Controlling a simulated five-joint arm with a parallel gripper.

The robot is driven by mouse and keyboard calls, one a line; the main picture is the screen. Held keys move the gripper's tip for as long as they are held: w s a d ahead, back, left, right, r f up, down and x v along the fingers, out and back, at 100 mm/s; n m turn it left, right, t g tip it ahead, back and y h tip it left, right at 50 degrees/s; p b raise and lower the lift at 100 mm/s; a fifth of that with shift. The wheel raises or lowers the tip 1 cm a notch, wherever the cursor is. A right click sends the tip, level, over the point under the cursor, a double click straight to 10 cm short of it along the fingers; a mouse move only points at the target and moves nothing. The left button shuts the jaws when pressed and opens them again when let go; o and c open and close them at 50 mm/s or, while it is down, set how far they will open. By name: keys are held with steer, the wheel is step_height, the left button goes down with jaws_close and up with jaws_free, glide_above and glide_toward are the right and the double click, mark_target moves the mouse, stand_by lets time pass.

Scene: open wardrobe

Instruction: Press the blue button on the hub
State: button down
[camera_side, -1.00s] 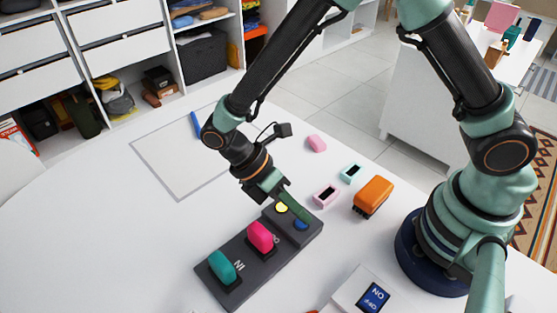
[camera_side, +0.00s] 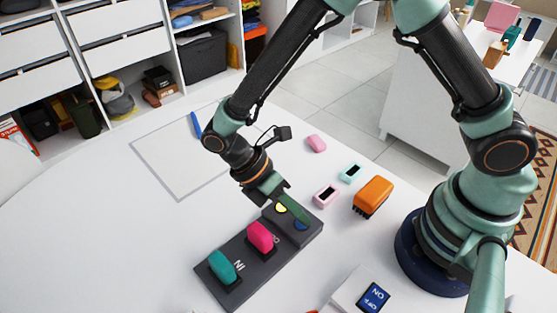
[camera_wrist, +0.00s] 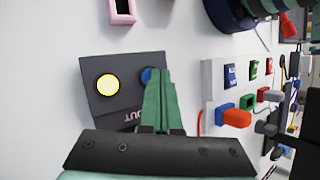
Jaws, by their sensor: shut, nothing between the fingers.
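The dark grey hub (camera_side: 268,264) lies on the white table, with a teal plug (camera_side: 221,267) and a pink plug (camera_side: 261,236) standing in it. At its far end are a yellow button (camera_side: 281,208) and a blue button (camera_side: 303,225). My gripper (camera_side: 307,220) is shut and empty, its green fingers pointing down over the blue button. I cannot tell whether the fingertips touch the blue button.
An orange block (camera_side: 373,196), a pink socket piece (camera_side: 326,195), a mint socket piece (camera_side: 351,173) and a pink lump (camera_side: 316,143) lie near the hub. A white box with a blue switch (camera_side: 373,298) is in front.

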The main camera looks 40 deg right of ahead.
mark_target(298, 223)
stand_by(0.4)
steer(key=shift+r, duration=0.8)
steer(key=shift+r, duration=2.55)
steer(key=w+d+r+m+t+y, duration=0.2)
steer(key=d+r+m+t, duration=0.4)
steer(key=d+r+m, duration=0.1)
steer(key=w+d+r+m+t+y, duration=0.2)
steer(key=w+d+r+m+t, duration=0.1)
steer(key=d+r+m+t, duration=0.2)
steer(key=d+r+m, duration=0.2)
steer(key=d+m, duration=0.2)
steer(key=shift+r+m+t, duration=0.4)
